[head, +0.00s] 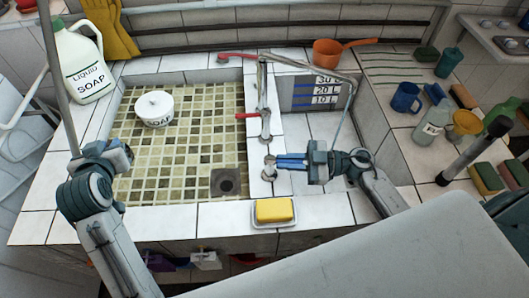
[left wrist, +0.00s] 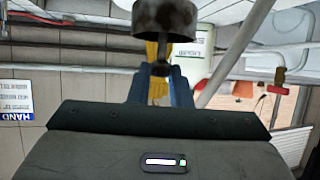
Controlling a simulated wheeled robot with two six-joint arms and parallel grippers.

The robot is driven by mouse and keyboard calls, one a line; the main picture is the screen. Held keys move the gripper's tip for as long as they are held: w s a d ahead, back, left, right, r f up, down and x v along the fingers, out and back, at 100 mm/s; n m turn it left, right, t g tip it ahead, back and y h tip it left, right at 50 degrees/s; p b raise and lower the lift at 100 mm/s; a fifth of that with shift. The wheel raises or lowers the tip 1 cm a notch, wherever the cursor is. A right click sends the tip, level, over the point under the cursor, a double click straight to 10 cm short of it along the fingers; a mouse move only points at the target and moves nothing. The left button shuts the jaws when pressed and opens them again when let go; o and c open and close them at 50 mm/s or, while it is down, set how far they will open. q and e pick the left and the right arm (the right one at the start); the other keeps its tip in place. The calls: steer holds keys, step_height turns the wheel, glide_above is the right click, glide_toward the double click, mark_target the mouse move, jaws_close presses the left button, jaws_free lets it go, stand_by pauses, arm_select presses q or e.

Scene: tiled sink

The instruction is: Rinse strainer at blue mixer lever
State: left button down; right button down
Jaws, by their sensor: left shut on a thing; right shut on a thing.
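My left gripper (head: 126,153) is over the left edge of the tiled basin. It is shut on a dark metal cup-shaped piece, which I take for the strainer (left wrist: 165,18); in the left wrist view it sits just beyond the blue fingers. In the head view it is mostly hidden by the gripper. My right gripper (head: 280,162) is on the divider right of the basin, shut at the blue mixer lever, which its blue fingers largely hide. The lever's metal fitting (head: 268,172) stands at the fingertips. A metal faucet (head: 263,95) stands behind it.
The tiled basin (head: 190,130) has a square drain (head: 226,182) and a white soap bowl (head: 154,108). A yellow sponge (head: 274,210) lies at the front. A soap jug (head: 84,65) stands at the back left. Mugs, bottles and sponges crowd the right ledge. A red lever (head: 247,115) projects leftward.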

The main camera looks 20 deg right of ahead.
steer(key=shift+s+a+r+m+t+h+p, duration=0.15)
steer(key=shift+m+t+h+p, duration=0.15)
steer(key=shift+t+p, duration=0.2)
steer(key=shift+s+r+m+t+h+p, duration=0.1)
steer(key=shift+r+m+t+h+p, duration=0.1)
steer(key=shift+m+t+p, duration=0.25)
steer(key=shift+s+f+m+t+h+p, duration=0.1)
steer(key=shift+f+m+t+h+p, duration=0.2)
steer(key=shift+t+p, duration=0.3)
arm_select(q)
step_height(320, 180, up, 4)
steer(key=shift+r, duration=0.1)
arm_select(e)
steer(key=c, duration=1.5)
jaws_free()
steer(key=shift+o, duration=0.2)
steer(key=shift+r, duration=0.1)
